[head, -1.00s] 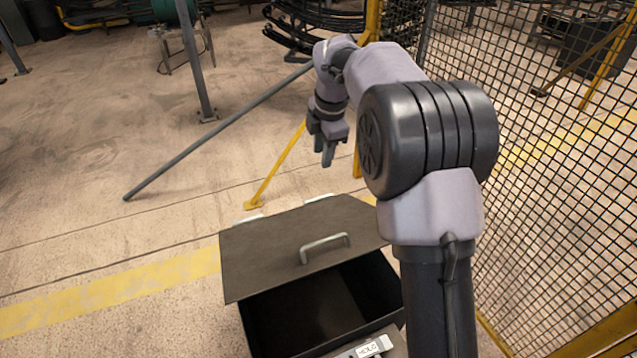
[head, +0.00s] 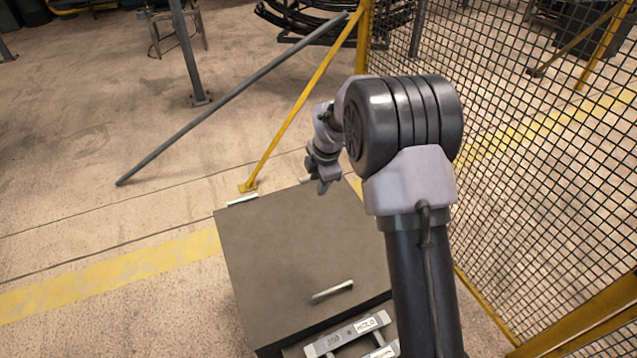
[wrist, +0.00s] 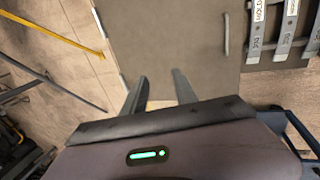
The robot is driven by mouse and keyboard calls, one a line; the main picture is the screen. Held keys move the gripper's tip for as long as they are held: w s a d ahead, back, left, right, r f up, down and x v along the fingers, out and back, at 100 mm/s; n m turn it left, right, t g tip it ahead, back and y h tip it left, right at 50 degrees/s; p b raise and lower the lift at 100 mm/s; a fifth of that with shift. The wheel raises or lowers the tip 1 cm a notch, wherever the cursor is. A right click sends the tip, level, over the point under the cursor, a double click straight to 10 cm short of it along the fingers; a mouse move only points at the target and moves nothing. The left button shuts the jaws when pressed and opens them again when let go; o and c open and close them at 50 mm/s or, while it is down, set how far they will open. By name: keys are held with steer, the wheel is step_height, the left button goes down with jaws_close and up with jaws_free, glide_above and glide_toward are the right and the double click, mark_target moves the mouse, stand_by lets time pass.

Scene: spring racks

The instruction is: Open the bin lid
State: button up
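The bin lid (head: 290,255) is a flat grey-brown panel that lies down over the bin, with hinges (head: 243,200) at its far edge. Its pale bar handle (head: 333,291) is near the edge closest to my body. The bin's inside is hidden. My gripper (head: 321,186) hangs near the lid's far edge, well away from the handle. In the wrist view my gripper (wrist: 160,88) has its two fingers apart with nothing between them. The lid (wrist: 175,40) and handle (wrist: 227,35) also show there, beyond the fingertips.
Labelled grey bars (head: 349,334) sit just in front of the bin. A wire mesh fence (head: 520,170) stands to the right. A yellow brace (head: 300,100) and a grey slanted bar (head: 230,95) are behind. Floor at left is clear.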

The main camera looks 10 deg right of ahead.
steer(key=shift+f, duration=0.3)
jaws_close()
stand_by(1.2)
jaws_free()
